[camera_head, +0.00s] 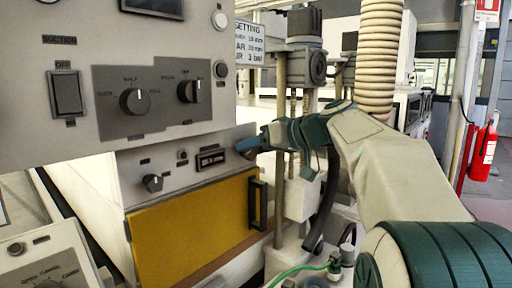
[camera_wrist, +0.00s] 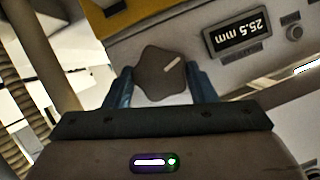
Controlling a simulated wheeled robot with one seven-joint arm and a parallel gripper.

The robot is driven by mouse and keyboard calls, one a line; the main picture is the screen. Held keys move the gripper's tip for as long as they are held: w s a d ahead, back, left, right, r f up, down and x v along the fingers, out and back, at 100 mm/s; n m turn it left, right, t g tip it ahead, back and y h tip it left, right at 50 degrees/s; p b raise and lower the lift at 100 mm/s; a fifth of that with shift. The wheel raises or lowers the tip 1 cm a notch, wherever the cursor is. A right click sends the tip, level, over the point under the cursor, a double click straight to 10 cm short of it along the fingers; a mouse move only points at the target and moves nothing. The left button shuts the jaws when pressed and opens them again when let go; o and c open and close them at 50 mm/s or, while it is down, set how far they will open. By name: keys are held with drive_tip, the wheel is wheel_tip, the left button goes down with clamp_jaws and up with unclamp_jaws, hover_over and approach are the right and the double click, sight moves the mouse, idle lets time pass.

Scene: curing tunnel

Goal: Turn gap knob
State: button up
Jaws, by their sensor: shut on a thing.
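The gap knob (camera_wrist: 158,76) is a dark, lobed knob with a white pointer line, seen in the wrist view. My gripper (camera_wrist: 164,82) has one blue finger on each side of it and is shut on it. In the wrist view the pointer slants toward the upper right. A display (camera_wrist: 238,33) beside the knob appears upside down there and reads 25.5 mm. In the head view my gripper (camera_head: 258,146) reaches the panel just right of the display (camera_head: 210,160), and the knob is hidden behind it.
Below the display is a yellow door (camera_head: 190,232) with a black handle (camera_head: 257,203). Another knob (camera_head: 152,183) is on the same panel. An upper panel has two knobs and a suction switch (camera_head: 66,94). A sign (camera_head: 249,43) hangs behind, partly hidden.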

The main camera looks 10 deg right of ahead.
drive_tip(key=shift+w+d+f+m+g+y+p, duration=0.15)
drive_tip(key=shift+m+g+y, duration=0.1)
drive_tip(key=shift+m+y, duration=0.9)
drive_tip(key=shift+d+m+g+y+p, duration=0.2)
drive_tip(key=shift+m+y, duration=0.35)
drive_tip(key=shift+m, duration=1.1)
drive_tip(key=shift+a, duration=0.15)
drive_tip(key=o, duration=1)
drive_tip(key=v, duration=1.4)
drive_tip(key=shift+w, duration=0.1)
